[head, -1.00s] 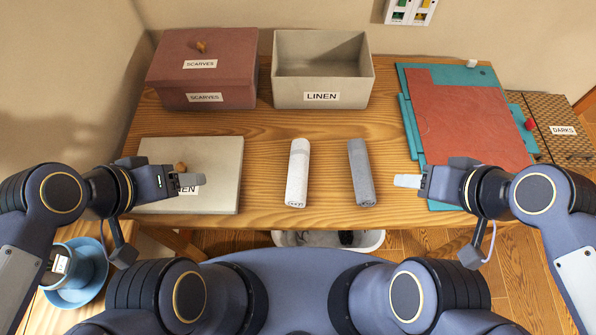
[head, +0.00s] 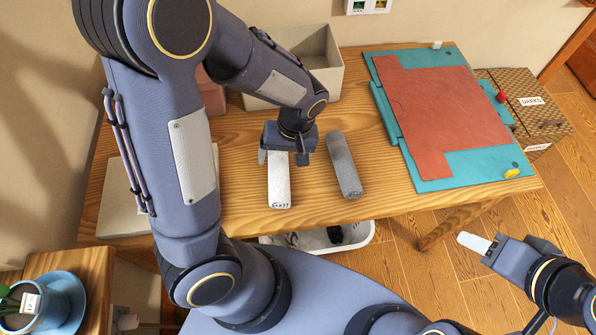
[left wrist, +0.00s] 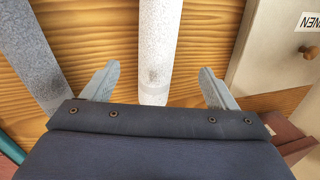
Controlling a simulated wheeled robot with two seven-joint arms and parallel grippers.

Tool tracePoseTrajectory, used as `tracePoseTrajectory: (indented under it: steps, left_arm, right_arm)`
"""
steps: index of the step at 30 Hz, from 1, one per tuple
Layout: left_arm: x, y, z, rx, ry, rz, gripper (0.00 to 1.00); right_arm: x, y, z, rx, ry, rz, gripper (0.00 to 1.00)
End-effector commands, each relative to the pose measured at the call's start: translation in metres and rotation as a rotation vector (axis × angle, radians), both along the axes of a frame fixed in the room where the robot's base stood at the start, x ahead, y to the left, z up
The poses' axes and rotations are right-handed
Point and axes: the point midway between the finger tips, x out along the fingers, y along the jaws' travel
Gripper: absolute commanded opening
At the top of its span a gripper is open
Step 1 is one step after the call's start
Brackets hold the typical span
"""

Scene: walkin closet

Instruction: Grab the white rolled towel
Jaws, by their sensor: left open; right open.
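The white rolled towel (head: 279,184) lies lengthwise on the wooden table, and its far end is hidden under my left gripper in the head view. My left gripper (head: 283,158) is open above that end. In the left wrist view the towel (left wrist: 158,45) runs between the two spread fingers (left wrist: 158,85), with a gap on each side. I cannot tell how far above the towel the fingertips are. A grey rolled towel (head: 344,165) lies to the right of the white one. My right gripper (head: 478,246) is open and empty, off the table's front right.
The open linen box (head: 325,70) stands at the back, and its lid (head: 118,200) lies at the left. A patterned box (head: 535,110) is beyond. A blue pot (head: 55,300) stands lower left.

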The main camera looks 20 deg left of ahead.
Motion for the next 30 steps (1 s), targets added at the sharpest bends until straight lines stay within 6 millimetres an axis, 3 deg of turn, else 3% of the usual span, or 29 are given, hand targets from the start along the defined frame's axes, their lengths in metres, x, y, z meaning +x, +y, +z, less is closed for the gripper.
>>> tracePoseTrajectory:
  steps: [11,19,28,30]
  left_arm:
    - [-0.002,0.008,-0.036,0.02,0.008,0.005,0.8]
    - [-0.004,0.016,-0.074,0.019,0.007,0.004,0.8]
    - [-0.004,0.017,-0.08,0.016,0.003,0.003,0.8]
    - [-0.004,0.017,-0.079,0.016,0.003,0.003,0.72]
  right_arm:
    - [0.0,0.0,0.001,0.0,0.0,0.0,0.48]
    - [0.0,0.0,0.006,0.0,0.0,0.0,0.48]
    - [0.0,0.0,0.006,0.0,0.0,0.0,0.48]
    - [0.0,0.0,0.006,0.0,0.0,0.0,0.48]
